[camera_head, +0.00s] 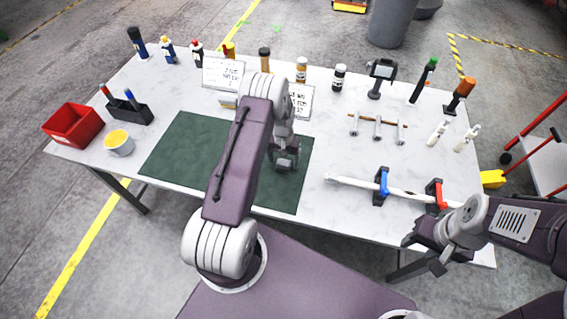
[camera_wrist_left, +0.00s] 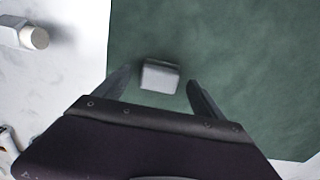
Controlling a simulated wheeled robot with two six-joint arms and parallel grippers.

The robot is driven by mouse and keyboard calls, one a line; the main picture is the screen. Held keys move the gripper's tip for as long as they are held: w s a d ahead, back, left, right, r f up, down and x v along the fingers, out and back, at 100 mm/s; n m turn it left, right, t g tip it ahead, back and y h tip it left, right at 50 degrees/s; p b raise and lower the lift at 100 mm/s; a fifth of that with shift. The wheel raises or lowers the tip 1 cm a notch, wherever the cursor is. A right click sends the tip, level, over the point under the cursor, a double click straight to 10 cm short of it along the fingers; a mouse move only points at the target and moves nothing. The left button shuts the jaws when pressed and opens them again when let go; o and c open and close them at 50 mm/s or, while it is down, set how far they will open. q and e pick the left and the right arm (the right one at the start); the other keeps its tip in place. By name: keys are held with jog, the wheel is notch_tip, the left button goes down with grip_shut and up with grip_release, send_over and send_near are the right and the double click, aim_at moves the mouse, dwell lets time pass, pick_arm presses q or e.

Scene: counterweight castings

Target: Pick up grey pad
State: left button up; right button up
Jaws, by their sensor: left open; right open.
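The grey pad (camera_wrist_left: 160,76) is a small light-grey block lying on the dark green mat (camera_head: 190,150), near the mat's edge in the left wrist view. My left gripper (camera_head: 285,160) is over the right part of the mat, pointing down. In the left wrist view its two fingers stand apart, one on each side of the pad, with a gap visible on both sides. I cannot tell how high the fingertips are above the mat. In the head view my left gripper and arm hide the pad. My right gripper (camera_head: 422,253) is open and empty beyond the table's front right edge.
A white bar (camera_head: 350,181) rests in blue and red holders right of the mat. A red bin (camera_head: 73,124), a yellow-topped cup (camera_head: 119,143) and a dark pen holder (camera_head: 130,113) stand left. Bottles, tools and white signs (camera_head: 222,73) line the back.

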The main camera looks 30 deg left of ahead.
pick_arm(q)
jog(key=shift+w+d+f, duration=0.1)
jog(key=shift+f, duration=0.7)
jog(key=c, duration=1.5)
jog(key=shift+r, duration=0.1)
notch_tip(320, 180, up, 4)
jog(key=shift+w+b, duration=0.15)
jog(key=shift+b, duration=0.75)
jog(key=shift+w+d+r+b, duration=0.1)
jog(key=shift+w+r+b, duration=0.4)
jog(key=shift+w+r, duration=1)
jog(key=shift+w+r+b, duration=0.55)
jog(key=shift+w+r, duration=0.25)
jog(key=shift+w, duration=1.45)
jog(key=shift+w+d+r+b, duration=0.1)
jog(key=shift+w+r+b, duration=0.4)
jog(key=shift+w+r, duration=1)
jog(key=shift+w+f, duration=0.35)
